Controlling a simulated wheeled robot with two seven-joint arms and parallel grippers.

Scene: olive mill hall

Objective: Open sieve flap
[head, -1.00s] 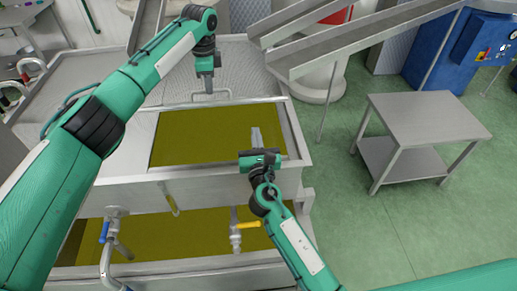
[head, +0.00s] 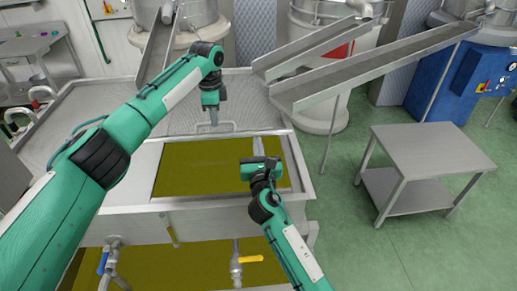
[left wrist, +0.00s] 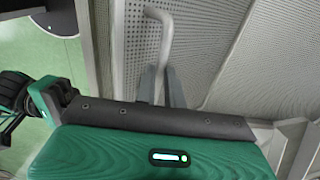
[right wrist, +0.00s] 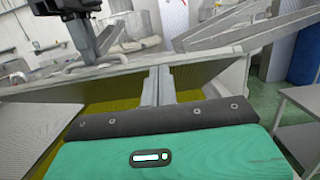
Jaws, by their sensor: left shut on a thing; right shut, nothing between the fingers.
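The sieve flap (head: 120,105) is a grey perforated metal sheet over the back of the steel tank. It looks about flat in the head view. Its bent rod handle (head: 229,125) stands at the front edge, by the olive-coloured liquid (head: 200,178). My left gripper (head: 213,120) points down and is shut on this handle; the left wrist view shows the rod (left wrist: 165,35) running between the fingers (left wrist: 160,88). My right gripper (head: 257,148) is shut and empty above the right part of the liquid. The right wrist view shows its fingers (right wrist: 158,85) together.
A steel side table (head: 430,150) stands on the green floor at the right. Sloping metal chutes (head: 370,65) cross behind the tank. Valves with a blue handle (head: 103,262) and a yellow handle (head: 250,259) are on the tank's front. The floor around the side table is clear.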

